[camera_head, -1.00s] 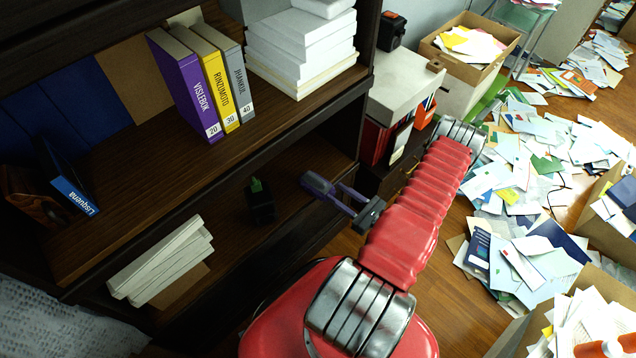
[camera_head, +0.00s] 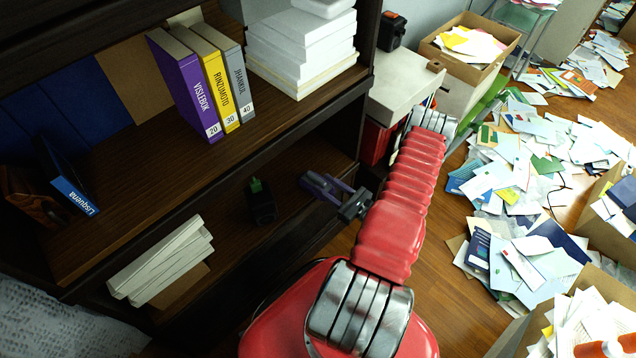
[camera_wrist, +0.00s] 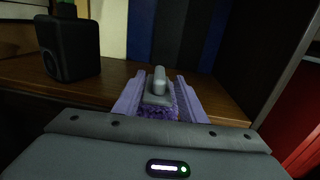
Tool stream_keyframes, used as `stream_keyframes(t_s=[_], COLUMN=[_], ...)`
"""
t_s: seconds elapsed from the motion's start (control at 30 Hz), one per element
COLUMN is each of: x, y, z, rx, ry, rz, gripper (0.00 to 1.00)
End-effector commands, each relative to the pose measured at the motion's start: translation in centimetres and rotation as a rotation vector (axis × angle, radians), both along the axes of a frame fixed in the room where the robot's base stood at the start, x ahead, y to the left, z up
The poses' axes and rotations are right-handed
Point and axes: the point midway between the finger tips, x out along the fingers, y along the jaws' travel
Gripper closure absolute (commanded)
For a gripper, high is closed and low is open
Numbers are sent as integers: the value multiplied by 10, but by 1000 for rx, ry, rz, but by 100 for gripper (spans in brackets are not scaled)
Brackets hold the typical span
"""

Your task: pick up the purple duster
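The purple duster (camera_head: 318,185) lies on the lower shelf of the dark bookcase. In the wrist view the duster (camera_wrist: 159,100) shows a grey handle on top and a purple fluffy edge below. My gripper (camera_head: 335,190) reaches in from the right, low over the shelf. Its two purple fingers (camera_wrist: 158,92) lie along either side of the duster, with the duster between them. The fingers look spread; whether they touch its sides is hard to see.
A black box-like holder with a green top (camera_head: 262,203) stands left of the duster on the same shelf. A white stack (camera_head: 165,262) lies further left. The upper shelf board (camera_head: 190,165) overhangs. A red thing (camera_head: 377,140) is just right of the bookcase.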

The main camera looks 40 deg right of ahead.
Motion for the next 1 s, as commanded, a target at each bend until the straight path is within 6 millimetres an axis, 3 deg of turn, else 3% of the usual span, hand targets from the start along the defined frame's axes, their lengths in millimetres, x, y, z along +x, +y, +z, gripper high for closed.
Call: stream_keyframes(t_s=[0.4,1.0], x=[43,46], y=[6,6], z=[0,0], rx=[-1,0], ry=[0,0], rz=[1,0], gripper=[62,62])
